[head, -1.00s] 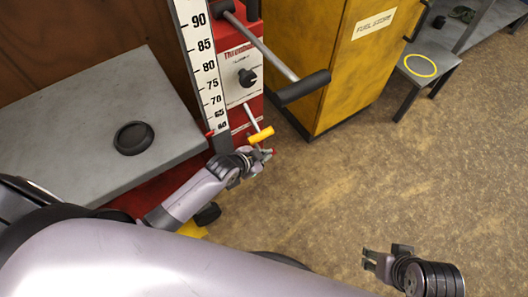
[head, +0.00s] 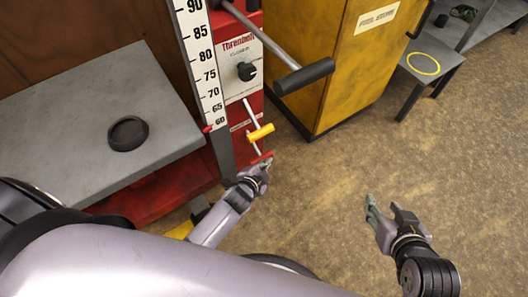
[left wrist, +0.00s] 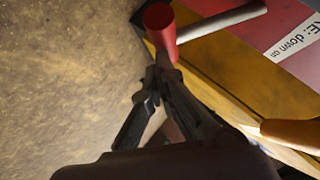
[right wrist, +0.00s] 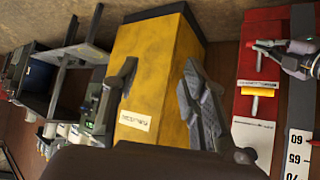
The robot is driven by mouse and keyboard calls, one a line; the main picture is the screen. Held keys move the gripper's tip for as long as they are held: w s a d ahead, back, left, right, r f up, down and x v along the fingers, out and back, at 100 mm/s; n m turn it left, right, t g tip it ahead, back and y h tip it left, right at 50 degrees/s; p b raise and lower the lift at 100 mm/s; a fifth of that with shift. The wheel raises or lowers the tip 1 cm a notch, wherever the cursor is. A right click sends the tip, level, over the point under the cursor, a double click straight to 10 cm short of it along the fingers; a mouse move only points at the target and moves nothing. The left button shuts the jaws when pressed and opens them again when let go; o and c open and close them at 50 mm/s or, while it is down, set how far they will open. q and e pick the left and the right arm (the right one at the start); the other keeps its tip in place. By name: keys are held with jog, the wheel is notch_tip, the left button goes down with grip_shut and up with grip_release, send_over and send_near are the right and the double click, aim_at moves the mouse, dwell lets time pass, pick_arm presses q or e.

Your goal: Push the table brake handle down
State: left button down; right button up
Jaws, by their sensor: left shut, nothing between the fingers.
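The brake handle, a red grip (left wrist: 160,24) on a pale metal rod, shows in the left wrist view beside a label reading "down on". In the head view its red end (head: 262,157) sits low on the red lift column, below the yellow handle (head: 260,133). My left gripper (head: 264,168) is shut and empty, right at the red grip. In the left wrist view its fingertips (left wrist: 160,72) are close to the grip's end; I cannot tell whether they touch. My right gripper (head: 383,212) is open and empty over the floor, away from the column.
The red column carries a black knob (head: 246,72), a height scale (head: 205,75) and a long black-gripped lever (head: 304,77) above. A grey lift table (head: 70,125) with a black round dish (head: 128,133) is at left.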

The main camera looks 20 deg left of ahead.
pick_arm(q)
jog(key=shift+a+f, duration=0.1)
jog(key=shift+f, duration=0.25)
pick_arm(e)
jog(key=shift+w+a+r+t, duration=0.25)
jog(key=shift+w+r+t, duration=0.25)
jog(key=shift+w+r, duration=0.1)
jog(key=shift+f, duration=0.1)
